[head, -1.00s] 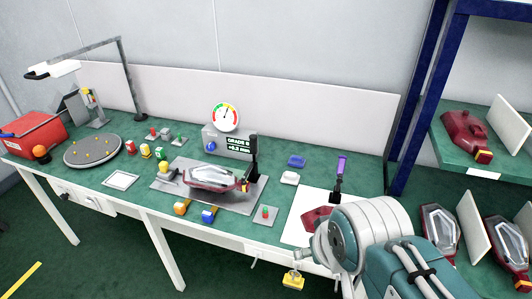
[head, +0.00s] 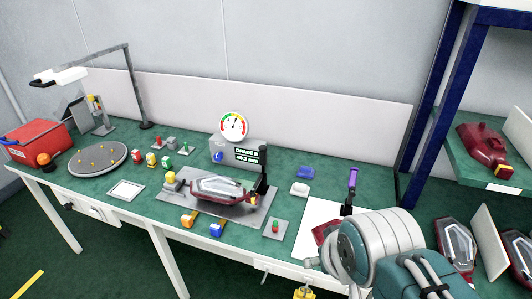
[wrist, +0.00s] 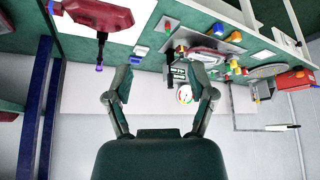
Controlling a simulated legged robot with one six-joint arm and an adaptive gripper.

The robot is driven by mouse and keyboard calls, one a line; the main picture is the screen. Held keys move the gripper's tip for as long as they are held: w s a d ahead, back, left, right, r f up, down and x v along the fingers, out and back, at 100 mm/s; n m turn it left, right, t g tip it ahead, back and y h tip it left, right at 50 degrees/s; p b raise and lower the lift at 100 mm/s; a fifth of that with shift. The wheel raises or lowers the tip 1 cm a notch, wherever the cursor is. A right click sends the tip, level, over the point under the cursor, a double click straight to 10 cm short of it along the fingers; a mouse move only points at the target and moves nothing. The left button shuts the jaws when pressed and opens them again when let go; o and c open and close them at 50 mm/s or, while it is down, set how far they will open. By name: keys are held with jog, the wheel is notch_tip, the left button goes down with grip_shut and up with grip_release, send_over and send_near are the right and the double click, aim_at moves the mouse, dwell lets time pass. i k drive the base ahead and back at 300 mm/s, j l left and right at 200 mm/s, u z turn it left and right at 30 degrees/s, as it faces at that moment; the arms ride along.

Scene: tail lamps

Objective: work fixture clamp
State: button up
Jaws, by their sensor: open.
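A grey fixture plate (head: 238,219) lies on the green bench and bears a red tail lamp (head: 222,189) with a clear lens. A black upright post (head: 262,172) stands at its right end, and a yellow-topped grey piece (head: 171,180) at its left end. In the wrist view, which is upside down, my gripper (wrist: 160,82) is open and empty, apart from the fixture. The head view does not show its fingers.
A gauge box (head: 222,152) with a dial and "GRADE" display stands behind the fixture. A white sheet (head: 313,218) bears a dark red part and a purple-topped post (head: 351,180). A shelf (head: 491,172) holding lamps stands right.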

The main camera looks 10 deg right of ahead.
aim_at(263, 153)
jog(key=i+j+z, duration=0.55)
jog(key=i, duration=0.25)
